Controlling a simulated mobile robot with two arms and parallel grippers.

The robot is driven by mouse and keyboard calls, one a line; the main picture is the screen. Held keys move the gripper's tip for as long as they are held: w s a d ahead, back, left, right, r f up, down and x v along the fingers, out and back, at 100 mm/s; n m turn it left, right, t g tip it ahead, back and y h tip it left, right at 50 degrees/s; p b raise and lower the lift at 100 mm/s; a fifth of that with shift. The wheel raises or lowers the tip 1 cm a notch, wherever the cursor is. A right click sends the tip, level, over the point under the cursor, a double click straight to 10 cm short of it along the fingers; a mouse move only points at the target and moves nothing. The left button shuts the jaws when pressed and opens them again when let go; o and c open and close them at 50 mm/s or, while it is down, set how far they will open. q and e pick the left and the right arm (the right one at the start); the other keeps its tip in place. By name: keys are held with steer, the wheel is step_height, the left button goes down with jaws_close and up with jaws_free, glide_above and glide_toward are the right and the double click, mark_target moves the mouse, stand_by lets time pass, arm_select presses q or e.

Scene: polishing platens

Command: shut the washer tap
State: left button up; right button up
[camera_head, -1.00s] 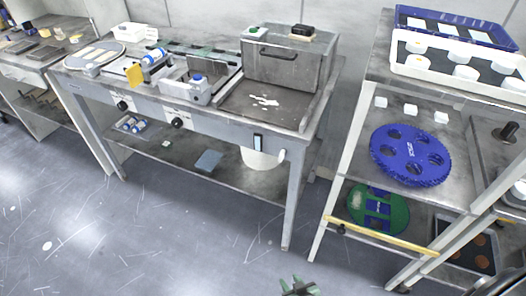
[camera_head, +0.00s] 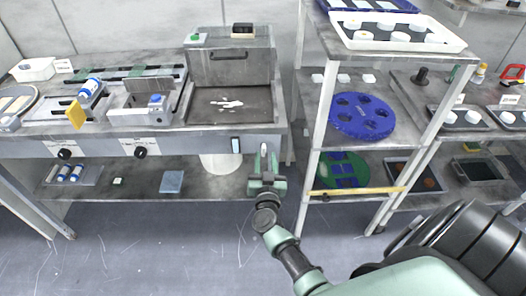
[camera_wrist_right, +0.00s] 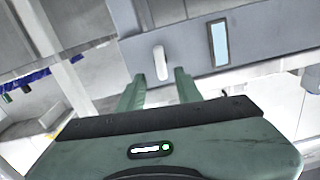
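The washer tap is a small white lever (camera_head: 264,148) on the right end of the bench's front panel, beside a light-blue switch plate (camera_head: 236,145). In the right wrist view the lever (camera_wrist_right: 161,62) hangs upright on the grey panel. My right gripper (camera_head: 265,172) is in front of the tap. In the wrist view its two green fingers (camera_wrist_right: 160,80) are apart, with the lever's lower end between their tips. I cannot tell whether they touch it. The washer basin (camera_head: 208,110) with its grey lidded back sits above, with white patches on its floor. My left gripper is out of view.
A white bucket (camera_head: 221,163) stands under the basin on the lower shelf. To the right is a rack with a blue carrier disc (camera_head: 362,116), a white tray (camera_head: 345,40) and a yellow bar (camera_head: 358,191) near my right arm.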

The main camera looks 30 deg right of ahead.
mark_target(264, 150)
steer(key=x, duration=0.2)
steer(key=shift+w, duration=0.35)
steer(key=shift+w+d, duration=0.2)
steer(key=shift+w, duration=0.1)
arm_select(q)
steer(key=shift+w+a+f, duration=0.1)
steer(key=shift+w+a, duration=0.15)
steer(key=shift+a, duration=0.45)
arm_select(e)
steer(key=shift+w+d, duration=0.15)
jaws_close()
